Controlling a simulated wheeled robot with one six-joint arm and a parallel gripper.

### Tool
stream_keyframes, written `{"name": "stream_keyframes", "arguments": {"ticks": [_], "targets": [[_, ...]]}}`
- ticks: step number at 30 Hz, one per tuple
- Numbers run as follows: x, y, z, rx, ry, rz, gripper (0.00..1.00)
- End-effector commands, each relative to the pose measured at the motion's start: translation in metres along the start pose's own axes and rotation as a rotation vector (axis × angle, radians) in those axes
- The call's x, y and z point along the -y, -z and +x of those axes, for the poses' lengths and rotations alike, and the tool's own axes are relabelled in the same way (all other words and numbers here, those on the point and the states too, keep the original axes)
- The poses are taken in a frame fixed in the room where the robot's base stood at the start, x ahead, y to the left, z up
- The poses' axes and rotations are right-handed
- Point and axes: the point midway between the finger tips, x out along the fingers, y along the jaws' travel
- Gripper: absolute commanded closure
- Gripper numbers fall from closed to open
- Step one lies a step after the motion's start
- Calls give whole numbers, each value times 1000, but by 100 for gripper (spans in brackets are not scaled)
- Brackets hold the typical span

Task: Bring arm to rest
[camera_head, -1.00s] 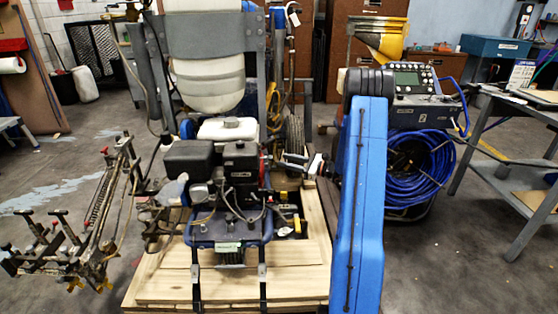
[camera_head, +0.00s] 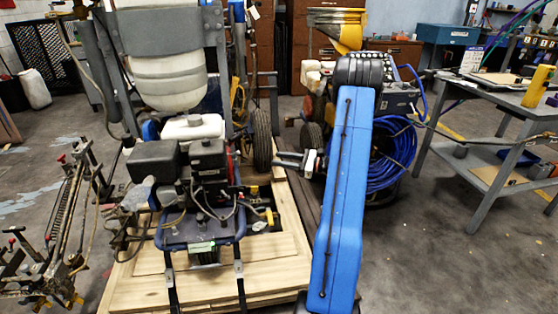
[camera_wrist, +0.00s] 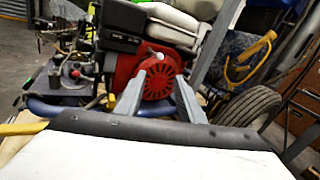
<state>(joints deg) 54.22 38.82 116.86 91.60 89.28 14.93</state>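My blue arm link (camera_head: 343,200) rises from the bottom of the head view, right of centre. My gripper (camera_head: 280,160) points left from it, beside the line striper's engine (camera_head: 205,165). In the wrist view, the two grey fingers of my gripper (camera_wrist: 157,84) are spread apart with nothing held between them. The red engine housing (camera_wrist: 163,72) shows behind the fingers; contact with it cannot be made out. The line striper stands on a wooden pallet (camera_head: 130,290).
A machine with a blue hose coil (camera_head: 385,165) stands just behind and right of my arm. A grey workbench (camera_head: 490,92) stands at the right. A metal spray-arm assembly (camera_head: 65,220) sticks out at the left. The floor (camera_head: 435,260) at right front is clear.

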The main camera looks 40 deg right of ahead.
Motion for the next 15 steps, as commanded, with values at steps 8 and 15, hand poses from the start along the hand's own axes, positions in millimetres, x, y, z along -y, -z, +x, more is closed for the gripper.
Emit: {"name": "stream_keyframes", "arguments": {"ticks": [8, 15], "targets": [[0, 0, 0, 0, 0, 0, 65], [-14, -14, 13, -14, -46, -26, 65]]}}
